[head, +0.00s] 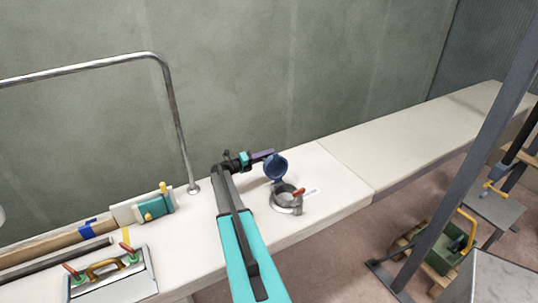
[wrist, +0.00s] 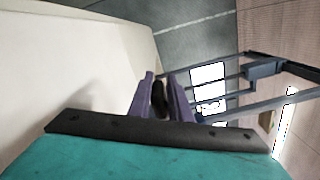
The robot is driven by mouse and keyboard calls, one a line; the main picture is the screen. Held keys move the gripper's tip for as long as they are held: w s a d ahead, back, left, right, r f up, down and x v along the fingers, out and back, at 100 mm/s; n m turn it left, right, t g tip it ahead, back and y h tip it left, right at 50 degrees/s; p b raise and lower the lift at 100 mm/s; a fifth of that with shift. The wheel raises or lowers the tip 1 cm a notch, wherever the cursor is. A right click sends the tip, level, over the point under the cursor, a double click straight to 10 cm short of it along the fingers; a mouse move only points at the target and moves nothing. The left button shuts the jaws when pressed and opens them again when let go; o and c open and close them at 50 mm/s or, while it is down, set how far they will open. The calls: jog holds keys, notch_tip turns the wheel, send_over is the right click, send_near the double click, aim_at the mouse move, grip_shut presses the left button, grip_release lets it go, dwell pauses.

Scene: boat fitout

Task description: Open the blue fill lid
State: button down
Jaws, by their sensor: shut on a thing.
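The blue fill lid (head: 276,168) stands raised on its hinge in the head view, at the back of the round grey filler neck (head: 284,199). The mouth of the neck is uncovered. My gripper (head: 269,153) has its purple fingers at the lid's upper left edge and is shut on it. In the wrist view my gripper (wrist: 164,78) shows both fingers with a narrow dark piece (wrist: 159,98) between them. The blue face of the lid cannot be made out there.
A metal rail (head: 178,130) rises to the left. A teal box (head: 156,205) and a panel with handles (head: 112,275) lie left. The bench to the right (head: 420,130) is clear.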

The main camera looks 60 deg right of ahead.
jog(key=shift+s+a+f, duration=0.15)
jog(key=shift+a+f, duration=0.3)
jog(key=shift+f, duration=0.15)
jog(key=c, duration=1.7)
grip_release()
jog(key=shift+s, duration=0.1)
jog(key=shift+d+r, duration=0.1)
jog(key=shift+d, duration=0.1)
jog(key=shift+d+r, duration=0.1)
jog(key=shift+r, duration=0.05)
jog(key=b+v, duration=0.4)
jog(key=v, duration=0.9)
jog(key=shift+a+b, duration=0.3)
jog(key=shift+a, duration=0.05)
jog(key=shift+r, duration=0.1)
